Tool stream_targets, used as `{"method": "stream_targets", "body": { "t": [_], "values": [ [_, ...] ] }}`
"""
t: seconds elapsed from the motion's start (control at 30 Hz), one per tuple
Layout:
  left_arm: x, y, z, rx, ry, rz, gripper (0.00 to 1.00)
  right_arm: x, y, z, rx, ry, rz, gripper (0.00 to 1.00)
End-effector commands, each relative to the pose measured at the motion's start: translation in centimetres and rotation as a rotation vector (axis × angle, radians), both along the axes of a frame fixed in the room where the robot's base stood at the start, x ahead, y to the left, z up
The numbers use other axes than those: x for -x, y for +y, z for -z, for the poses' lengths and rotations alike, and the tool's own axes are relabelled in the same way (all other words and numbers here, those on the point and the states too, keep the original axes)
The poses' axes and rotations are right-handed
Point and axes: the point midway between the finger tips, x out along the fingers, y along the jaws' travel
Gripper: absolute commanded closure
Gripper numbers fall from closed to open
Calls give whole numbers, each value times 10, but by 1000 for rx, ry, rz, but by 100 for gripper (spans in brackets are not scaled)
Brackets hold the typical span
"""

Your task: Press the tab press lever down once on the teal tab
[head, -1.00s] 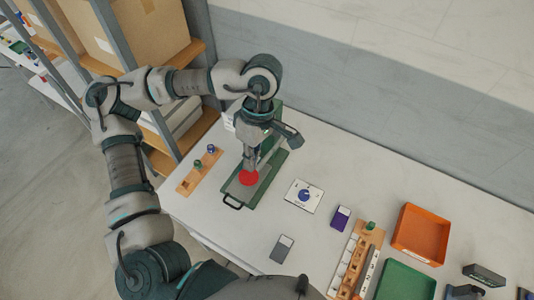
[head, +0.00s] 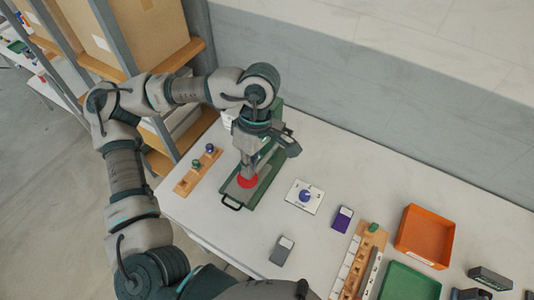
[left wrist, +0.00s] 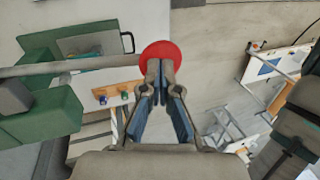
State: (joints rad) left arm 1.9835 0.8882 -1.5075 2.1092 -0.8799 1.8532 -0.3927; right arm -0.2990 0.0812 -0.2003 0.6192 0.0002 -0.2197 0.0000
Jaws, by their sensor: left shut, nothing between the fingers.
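The green tab press (head: 270,165) stands at the table's left end, with a black loop handle at its front. Its lever shows in the left wrist view as a long grey bar (left wrist: 70,67) ending in a round red knob (left wrist: 160,55). The knob also shows in the head view (head: 247,182). My left gripper (head: 246,174) is shut and points down onto the knob. In the left wrist view the fingertips (left wrist: 160,66) overlap the knob's near edge and seem to touch it.
A wooden strip (head: 198,172) with green and blue knobs lies left of the press. A white card with a blue dial (head: 304,197) lies right of it. An orange tray (head: 425,237) and a green tray (head: 408,283) stand farther right. A shelf (head: 165,130) stands at the left.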

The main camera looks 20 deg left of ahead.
Motion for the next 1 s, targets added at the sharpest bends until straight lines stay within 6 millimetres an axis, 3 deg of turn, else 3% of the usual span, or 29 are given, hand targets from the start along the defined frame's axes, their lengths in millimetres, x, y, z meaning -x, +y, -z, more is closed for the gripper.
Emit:
{"method": "stream_targets", "body": {
  "t": [0.57, 1.0],
  "values": [
    [8, 1, 28, 0, 1, 0, 100, 5, 1, 24, 0, 7, 0, 42],
    [9, 1, 29, 0, 1, 0, 100, 6, 1, 25, -2, 7, 1, 42]
  ]
}}
